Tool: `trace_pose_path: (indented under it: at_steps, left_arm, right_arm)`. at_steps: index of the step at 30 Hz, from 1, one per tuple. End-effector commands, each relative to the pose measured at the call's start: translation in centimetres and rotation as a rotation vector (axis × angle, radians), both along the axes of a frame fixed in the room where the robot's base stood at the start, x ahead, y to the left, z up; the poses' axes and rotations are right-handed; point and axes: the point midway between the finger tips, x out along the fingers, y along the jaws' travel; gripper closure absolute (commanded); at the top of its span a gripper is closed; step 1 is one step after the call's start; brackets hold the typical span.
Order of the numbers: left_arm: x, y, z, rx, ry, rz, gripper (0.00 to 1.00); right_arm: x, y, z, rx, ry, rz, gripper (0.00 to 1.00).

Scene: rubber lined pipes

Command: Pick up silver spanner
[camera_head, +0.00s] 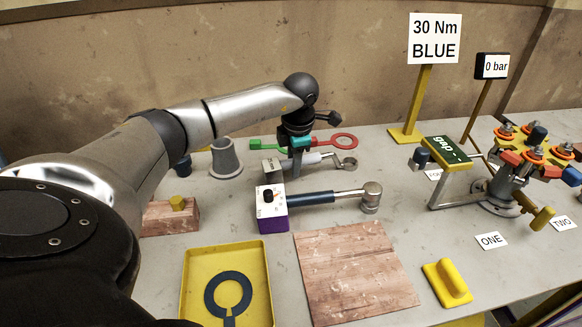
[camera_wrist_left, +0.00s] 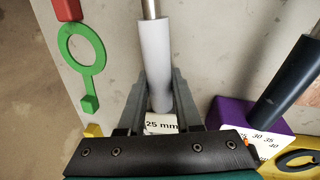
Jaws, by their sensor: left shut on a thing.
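The silver spanner (camera_head: 334,161) has a pale grey handle and a ring head, which points right in the head view. My left gripper (camera_head: 296,168) comes down over its handle from above. In the left wrist view the pale handle (camera_wrist_left: 155,52) runs between the two fingers of the gripper (camera_wrist_left: 159,90), which are shut on it. A white tag reading "25 mm" (camera_wrist_left: 161,122) is at the handle's near end. Whether the spanner is touching the table is hard to tell. My right gripper is not in view.
A torque wrench (camera_head: 317,199) with a purple-and-white box lies just in front. Green (camera_head: 262,144) and red (camera_head: 344,141) ring tools lie behind. A yellow tray (camera_head: 258,282), wooden board (camera_head: 355,270) and pipe assembly (camera_head: 500,190) stand around.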

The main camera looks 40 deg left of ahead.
Motion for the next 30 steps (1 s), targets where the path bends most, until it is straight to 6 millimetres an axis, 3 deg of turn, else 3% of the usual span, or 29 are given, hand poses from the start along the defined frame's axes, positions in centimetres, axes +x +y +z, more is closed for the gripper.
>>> trace_pose_path:
  at_steps: [11, 16, 20, 30]
  left_arm:
    - [0.1, 0.0, 0.4, 0.001, -0.003, 0.001, 1.00]
    - [0.1, 0.1, 2.0, 0.001, -0.004, 0.001, 1.00]
    - [0.2, 0.1, 4.5, 0.001, -0.007, 0.002, 1.00]
    - [0.1, 0.0, 14.0, 0.000, -0.007, 0.002, 1.00]
  right_arm:
    - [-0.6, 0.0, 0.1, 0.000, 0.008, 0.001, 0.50]
    - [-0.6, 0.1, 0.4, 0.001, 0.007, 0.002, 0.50]
    - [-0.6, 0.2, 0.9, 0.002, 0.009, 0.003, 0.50]
    - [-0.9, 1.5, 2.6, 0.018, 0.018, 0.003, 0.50]
